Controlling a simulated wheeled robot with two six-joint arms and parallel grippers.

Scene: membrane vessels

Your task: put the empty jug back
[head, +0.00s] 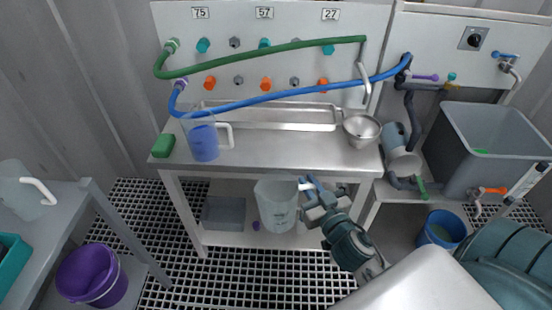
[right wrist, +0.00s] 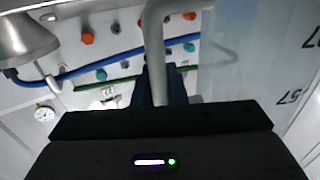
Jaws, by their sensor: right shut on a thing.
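My right gripper (head: 312,190) is shut on the pale handle (right wrist: 157,50) of a clear, empty-looking jug (head: 275,205). The jug is held roughly upright at the front of the steel bench, overlapping its lower shelf in the head view. A second jug (head: 204,140) with blue liquid stands on the bench top at left. A third clear jug (head: 22,190) with a white handle stands on the left side table. My left gripper is out of view.
The steel bench (head: 270,160) has a green sponge (head: 163,146), a shallow tray (head: 270,117) and a steel bowl (head: 361,129). Green (head: 260,53) and blue (head: 280,98) hoses cross above it. A purple bucket (head: 92,275) sits low left; a grey tub (head: 485,145) stands right.

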